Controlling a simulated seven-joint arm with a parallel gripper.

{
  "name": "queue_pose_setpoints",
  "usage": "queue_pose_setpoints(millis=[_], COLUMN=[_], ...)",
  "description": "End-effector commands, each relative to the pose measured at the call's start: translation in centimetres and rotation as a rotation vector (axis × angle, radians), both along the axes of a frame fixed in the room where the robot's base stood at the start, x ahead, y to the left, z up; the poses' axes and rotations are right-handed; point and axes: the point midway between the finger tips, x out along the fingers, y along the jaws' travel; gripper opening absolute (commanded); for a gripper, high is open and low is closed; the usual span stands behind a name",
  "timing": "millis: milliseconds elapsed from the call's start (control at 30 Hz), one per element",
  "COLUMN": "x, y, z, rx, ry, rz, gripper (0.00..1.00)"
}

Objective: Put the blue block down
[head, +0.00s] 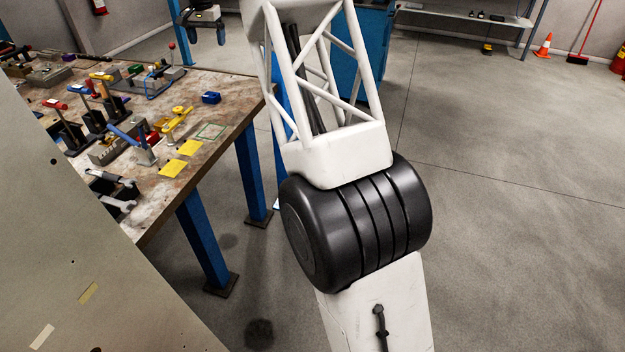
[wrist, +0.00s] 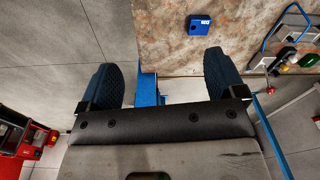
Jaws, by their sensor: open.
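The blue block (head: 211,97) lies on the workbench (head: 230,92) near its right edge. In the wrist view the blue block (wrist: 200,24) also rests on the bench top, beyond my fingertips. My gripper (head: 206,36) hangs above and beyond the bench's far edge. In the wrist view my gripper (wrist: 163,72) has its two dark fingers wide apart, with nothing between them. The block is apart from both fingers. A green outlined square (head: 210,131) is marked on the bench in front of the block, with nothing on it.
Clamps, including a yellow clamp (head: 176,122), and other tools crowd the bench left of the block. Two yellow notes (head: 173,168) lie near the front edge. A blue-framed tool (wrist: 283,35) stands right of the block in the wrist view. Floor is open to the right.

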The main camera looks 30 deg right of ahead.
Motion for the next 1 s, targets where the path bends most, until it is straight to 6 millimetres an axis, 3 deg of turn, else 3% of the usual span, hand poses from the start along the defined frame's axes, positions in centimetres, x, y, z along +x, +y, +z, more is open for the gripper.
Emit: queue_pose_setpoints(millis=[100, 533, 1000], x=[-2.9, -13.6, -26.2], y=[-0.1, -0.6, -0.9], z=[1.8, 6.3, 8.8], rx=[-0.002, -0.011, -0.022], ry=[-0.008, -0.036, -0.064], rz=[0.024, 0.115, 0.213], gripper=[0.89, 0.89, 0.89])
